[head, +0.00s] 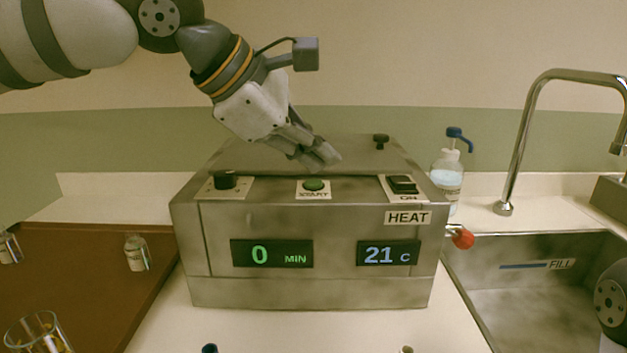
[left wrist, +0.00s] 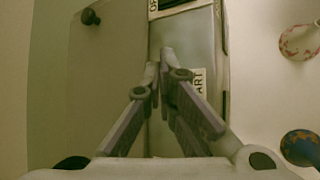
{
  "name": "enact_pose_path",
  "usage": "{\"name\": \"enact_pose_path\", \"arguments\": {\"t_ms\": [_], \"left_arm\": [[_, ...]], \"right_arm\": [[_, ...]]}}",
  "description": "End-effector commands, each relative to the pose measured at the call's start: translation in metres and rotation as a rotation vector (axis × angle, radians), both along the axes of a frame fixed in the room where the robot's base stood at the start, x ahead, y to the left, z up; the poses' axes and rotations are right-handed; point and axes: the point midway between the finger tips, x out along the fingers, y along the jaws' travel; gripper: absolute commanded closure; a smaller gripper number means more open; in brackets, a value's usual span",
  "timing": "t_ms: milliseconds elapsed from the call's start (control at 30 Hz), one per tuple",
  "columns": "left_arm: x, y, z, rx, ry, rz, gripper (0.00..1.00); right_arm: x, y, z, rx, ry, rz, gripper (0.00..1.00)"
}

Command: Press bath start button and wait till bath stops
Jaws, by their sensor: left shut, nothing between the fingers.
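The metal bath (head: 340,290) stands on the counter in the head view. The green start button (head: 314,184) sits in the middle of its top front ledge, on a white START label. My left gripper (head: 328,160) is shut and empty, its fingertips a little above and behind the button. In the left wrist view the shut left gripper (left wrist: 160,55) points along the ledge, with part of the START label (left wrist: 197,80) beside it; the button is hidden there. The left display (head: 271,254) reads 0 MIN and the right display (head: 389,254) reads 21 C. My right gripper is not in view.
A black knob (head: 224,180) is left of the button and a black ON switch (head: 402,185) is right. A pump bottle (head: 447,172), a sink (head: 540,300) with a faucet and a red knob (head: 463,239) are at right. A brown tray (head: 90,300) holds small bottles at left.

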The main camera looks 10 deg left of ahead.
Motion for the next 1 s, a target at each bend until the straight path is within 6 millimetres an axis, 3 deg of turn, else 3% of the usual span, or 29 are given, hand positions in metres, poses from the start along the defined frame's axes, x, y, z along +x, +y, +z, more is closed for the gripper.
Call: {"name": "enact_pose_path", "arguments": {"t_ms": [1000], "left_arm": [[0.0, 0.0, -0.0095, 0.0, 0.0, 0.0, 1.0]], "right_arm": [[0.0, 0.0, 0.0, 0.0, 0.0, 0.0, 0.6]]}}
